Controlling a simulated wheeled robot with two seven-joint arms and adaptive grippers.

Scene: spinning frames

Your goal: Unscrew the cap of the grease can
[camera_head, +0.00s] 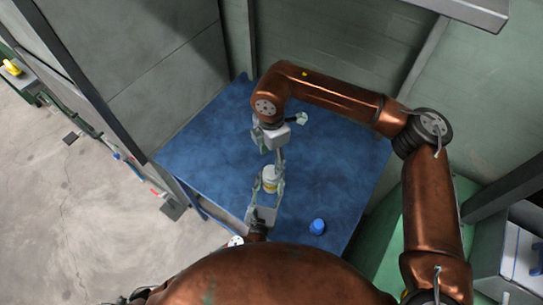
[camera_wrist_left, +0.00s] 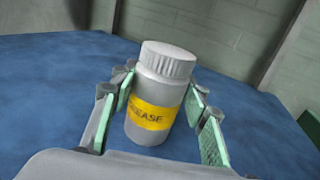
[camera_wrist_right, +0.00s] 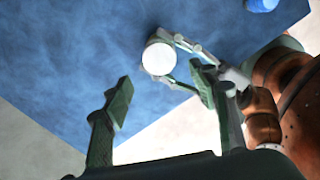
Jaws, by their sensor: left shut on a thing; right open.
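The grease can (camera_wrist_left: 150,122) is a white bottle with a yellow label and a ribbed white cap (camera_wrist_left: 168,58). In the head view the can (camera_head: 270,185) stands near the middle of the blue table. My left gripper (camera_wrist_left: 160,104) is shut on the can's body from both sides, with the cap clear above its fingers. My right gripper (camera_wrist_right: 160,95) is open and empty. In the right wrist view the cap (camera_wrist_right: 159,59) shows from above as a white disc, beyond and between the right fingertips and apart from them.
The blue table (camera_head: 210,150) is mostly bare. A small blue object (camera_head: 317,226) lies on it to the right of my left gripper. Grey wall panels (camera_head: 160,55) rise behind and to the left. A green container (camera_head: 395,240) stands at the table's right.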

